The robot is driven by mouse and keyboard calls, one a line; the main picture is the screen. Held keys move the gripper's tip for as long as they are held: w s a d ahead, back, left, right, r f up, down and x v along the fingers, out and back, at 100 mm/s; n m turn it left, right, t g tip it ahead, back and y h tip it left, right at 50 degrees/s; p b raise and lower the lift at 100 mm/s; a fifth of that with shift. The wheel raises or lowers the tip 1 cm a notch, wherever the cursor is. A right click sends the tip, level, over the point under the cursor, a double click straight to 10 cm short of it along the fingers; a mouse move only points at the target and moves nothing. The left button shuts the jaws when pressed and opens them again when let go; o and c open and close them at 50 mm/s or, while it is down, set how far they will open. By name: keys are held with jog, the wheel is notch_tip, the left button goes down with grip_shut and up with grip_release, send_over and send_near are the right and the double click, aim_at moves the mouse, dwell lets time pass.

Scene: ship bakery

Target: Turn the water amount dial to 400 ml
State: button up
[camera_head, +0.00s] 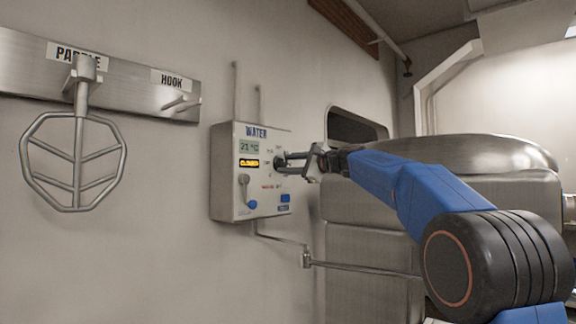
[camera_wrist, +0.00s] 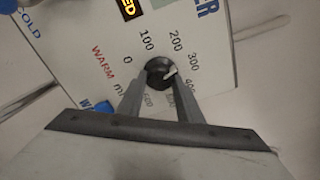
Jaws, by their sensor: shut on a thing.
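The water panel (camera_head: 226,187) is a grey box on the wall, labelled WATER. Its black water amount dial (camera_wrist: 157,73) has a white pointer and a ring of numbers from 0 to 600. The pointer slants up and right in the wrist view, roughly toward the 200 to 300 side; its exact reading is hard to tell. The 400 mark (camera_wrist: 191,86) is partly hidden by the right finger. My gripper (camera_wrist: 160,78) is shut on the dial, one finger on each side; in the head view my gripper (camera_head: 288,162) reaches the panel from the right.
The panel has a 21 °C display (camera_head: 249,147), an amber display (camera_head: 249,163) seeming to read CLOSED, a lever (camera_head: 245,190) and a blue button (camera_head: 285,198). A paddle (camera_head: 73,165) hangs at left. A pipe (camera_head: 350,267) runs below.

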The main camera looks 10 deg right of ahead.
jog(key=m, duration=0.6)
jog(key=shift+a+f+m, duration=0.1)
jog(key=shift+f+m, duration=0.05)
jog(key=shift+m, duration=0.15)
jog(key=m, duration=0.5)
jog(key=shift+s, duration=0.1)
jog(key=shift+m, duration=0.3)
jog(key=o, duration=1)
jog(key=shift+s, duration=0.1)
jog(key=v, duration=1.7)
